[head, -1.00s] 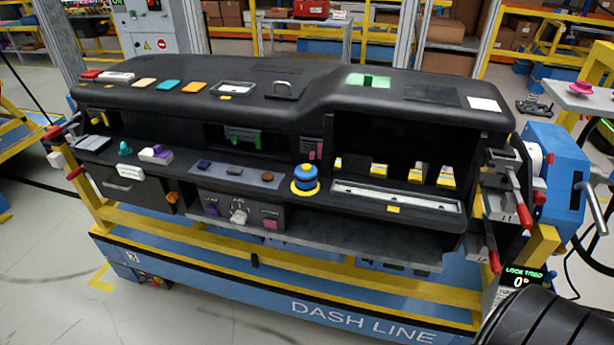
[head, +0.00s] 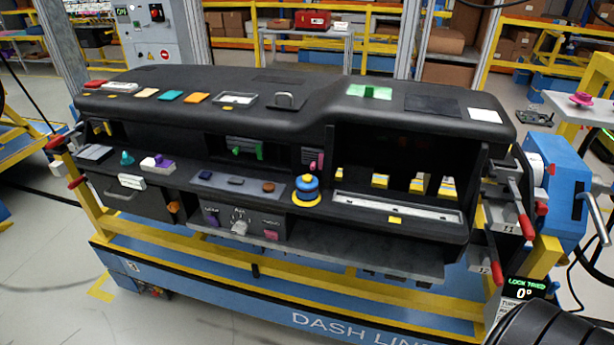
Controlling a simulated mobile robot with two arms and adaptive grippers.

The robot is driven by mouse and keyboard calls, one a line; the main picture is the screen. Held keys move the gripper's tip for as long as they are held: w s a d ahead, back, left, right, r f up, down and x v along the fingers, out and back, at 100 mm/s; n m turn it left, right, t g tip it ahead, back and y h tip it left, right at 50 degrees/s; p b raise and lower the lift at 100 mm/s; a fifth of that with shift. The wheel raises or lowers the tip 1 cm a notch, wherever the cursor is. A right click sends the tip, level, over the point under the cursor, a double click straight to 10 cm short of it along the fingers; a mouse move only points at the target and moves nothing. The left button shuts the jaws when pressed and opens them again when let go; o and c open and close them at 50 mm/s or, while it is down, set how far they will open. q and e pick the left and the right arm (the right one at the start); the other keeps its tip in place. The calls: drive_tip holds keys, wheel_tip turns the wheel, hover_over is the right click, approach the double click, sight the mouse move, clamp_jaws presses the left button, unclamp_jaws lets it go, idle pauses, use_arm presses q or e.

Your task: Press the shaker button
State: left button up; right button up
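A black dashboard module (head: 300,100) sits on a blue and yellow line cart in the head view. I cannot tell which control is the shaker button; no readable label names it. A small panel (head: 238,185) in the middle carries dark buttons and a brown round one (head: 268,187). A blue round knob on a yellow base (head: 307,189) stands right of it. Below, a grey panel holds a purple control (head: 211,221), a light knob (head: 239,227) and a pink control (head: 271,235). Neither of my grippers is in view.
Clamps with red handles (head: 526,223) stick out at the cart's right end, beside a blue machine (head: 560,180). A black display (head: 527,287) reads "LOCK TRIED 0°". A grey cabinet (head: 155,45) stands behind left. Floor at the front left is clear.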

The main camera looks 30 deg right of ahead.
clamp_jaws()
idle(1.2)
